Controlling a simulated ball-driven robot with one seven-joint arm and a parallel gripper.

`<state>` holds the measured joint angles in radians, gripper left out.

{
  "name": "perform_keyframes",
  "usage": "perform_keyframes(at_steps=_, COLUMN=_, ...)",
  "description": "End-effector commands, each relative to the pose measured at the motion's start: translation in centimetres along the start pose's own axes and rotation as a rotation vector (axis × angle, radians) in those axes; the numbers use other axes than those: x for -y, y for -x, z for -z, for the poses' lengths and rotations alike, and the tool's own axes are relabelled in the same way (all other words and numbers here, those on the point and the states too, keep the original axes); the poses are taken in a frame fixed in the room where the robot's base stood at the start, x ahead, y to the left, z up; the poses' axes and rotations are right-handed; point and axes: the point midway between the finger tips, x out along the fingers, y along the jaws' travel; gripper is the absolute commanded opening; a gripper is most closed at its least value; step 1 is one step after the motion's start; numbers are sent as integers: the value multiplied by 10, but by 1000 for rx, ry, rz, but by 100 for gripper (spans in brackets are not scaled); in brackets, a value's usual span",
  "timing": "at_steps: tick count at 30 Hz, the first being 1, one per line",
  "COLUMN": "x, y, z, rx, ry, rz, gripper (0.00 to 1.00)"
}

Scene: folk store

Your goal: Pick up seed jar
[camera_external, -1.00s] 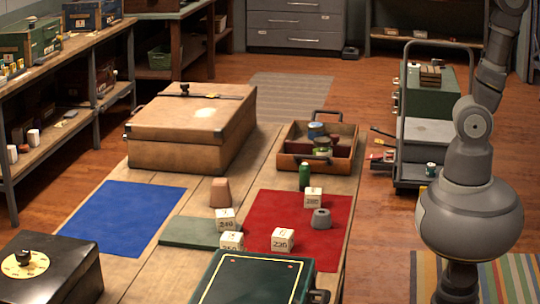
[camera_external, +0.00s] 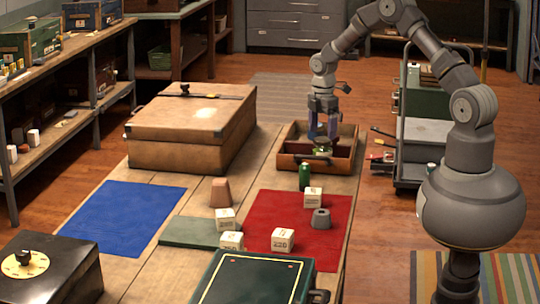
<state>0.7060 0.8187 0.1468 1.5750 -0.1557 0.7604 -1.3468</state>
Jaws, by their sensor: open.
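What looks like the seed jar, a small greenish jar (camera_external: 321,150), stands in the wooden tray (camera_external: 345,166) at the back right of the table. Its upper part is partly hidden by my gripper (camera_external: 322,137). My gripper points straight down over the tray, with its fingers apart. The fingertips are at or just above the top of the jar; I cannot tell whether they reach down around it. The jar rests in the tray.
A dark green cylinder (camera_external: 305,177) stands just in front of the tray. A big tan case (camera_external: 185,150) stands to its left. Cream number blocks (camera_external: 283,240) and a grey piece (camera_external: 321,219) sit on or near the red mat (camera_external: 265,213). The blue mat (camera_external: 125,215) is clear.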

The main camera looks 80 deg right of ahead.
Motion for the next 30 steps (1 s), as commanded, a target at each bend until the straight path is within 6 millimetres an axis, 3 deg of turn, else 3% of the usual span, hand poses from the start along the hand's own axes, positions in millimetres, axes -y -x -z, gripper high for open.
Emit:
perform_keyframes(at_steps=15, x=-3, y=-72, z=-4, rx=0, ry=2, rz=1, gripper=82)
perform_keyframes(at_steps=22, x=-4, y=-74, z=-4, rx=0, ry=1, rz=-1, gripper=82)
perform_keyframes(at_steps=29, x=-4, y=-73, z=-4, rx=0, ry=1, rz=-1, gripper=32)
perform_keyframes(at_steps=30, x=-4, y=-73, z=-4, rx=0, ry=1, rz=-2, gripper=30)
